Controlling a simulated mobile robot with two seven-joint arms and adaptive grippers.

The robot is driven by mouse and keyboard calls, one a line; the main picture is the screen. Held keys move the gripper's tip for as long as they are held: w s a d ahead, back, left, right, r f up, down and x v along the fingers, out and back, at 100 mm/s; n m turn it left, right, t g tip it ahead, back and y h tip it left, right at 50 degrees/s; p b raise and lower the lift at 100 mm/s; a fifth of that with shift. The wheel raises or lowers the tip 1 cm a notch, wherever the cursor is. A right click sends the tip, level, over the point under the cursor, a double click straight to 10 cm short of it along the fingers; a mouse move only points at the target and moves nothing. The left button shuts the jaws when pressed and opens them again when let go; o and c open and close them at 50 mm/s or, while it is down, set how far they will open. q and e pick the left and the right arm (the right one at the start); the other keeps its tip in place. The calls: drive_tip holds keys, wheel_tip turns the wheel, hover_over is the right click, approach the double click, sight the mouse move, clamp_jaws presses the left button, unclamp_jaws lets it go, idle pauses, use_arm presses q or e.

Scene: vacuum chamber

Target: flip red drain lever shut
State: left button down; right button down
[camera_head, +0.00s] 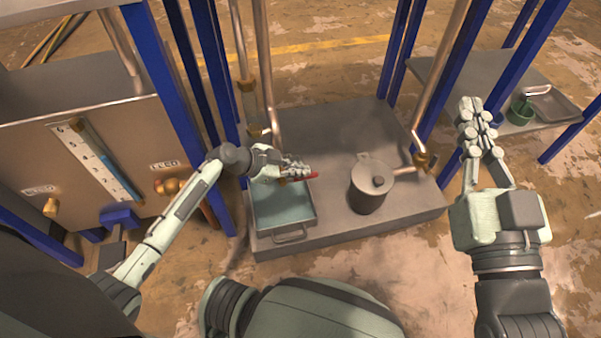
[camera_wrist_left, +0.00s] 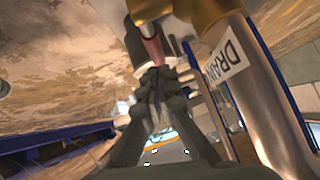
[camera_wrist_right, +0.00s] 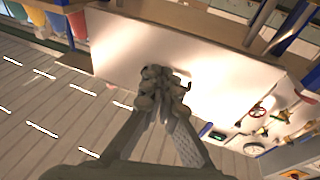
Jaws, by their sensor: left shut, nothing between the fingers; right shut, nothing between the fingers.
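The red drain lever (camera_head: 305,177) shows in the head view as a short red bar above the tray, just right of my left gripper (camera_head: 294,170). My left gripper is shut and beside the lever; whether they touch cannot be told. In the left wrist view, a dark red part (camera_wrist_left: 152,48) lies just beyond the shut fingertips (camera_wrist_left: 156,88), near a brass fitting (camera_wrist_left: 195,12) and a copper pipe with a DRAIN label (camera_wrist_left: 226,68). My right gripper (camera_head: 478,125) is shut and empty, raised at the right; it also shows shut in the right wrist view (camera_wrist_right: 162,85).
A metal tray of liquid (camera_head: 290,239) sits under my left gripper. A lidded metal pot (camera_head: 369,188) stands right of it on the grey platform (camera_head: 420,205). Blue posts (camera_head: 165,90) and copper pipes (camera_head: 440,70) rise around. A tank with a level gauge (camera_head: 98,160) is at left.

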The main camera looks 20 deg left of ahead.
use_arm(q)
drive_tip(key=shift+w+f, duration=0.1)
drive_tip(key=shift+f, duration=0.4)
use_arm(e)
drive_tip(key=shift+s+a+r+t+y, duration=0.2)
drive_tip(key=shift+r+t+y, duration=0.15)
drive_tip(key=shift+r, duration=0.3)
use_arm(q)
drive_tip(key=shift+f, duration=0.1)
use_arm(e)
drive_tip(key=shift+d, duration=0.1)
use_arm(q)
drive_tip(key=shift+w+d+f+b, duration=0.15)
drive_tip(key=shift+f+b, duration=0.4)
drive_tip(key=shift+b, duration=0.55)
drive_tip(key=shift+f, duration=0.1)
use_arm(e)
drive_tip(key=r+t, duration=0.1)
drive_tip(key=s+r+t, duration=0.1)
drive_tip(key=r, duration=0.1)
drive_tip(key=s+r+t, duration=0.1)
drive_tip(key=shift+d+r+t+y, duration=0.25)
drive_tip(key=shift+d+r+y, duration=0.1)
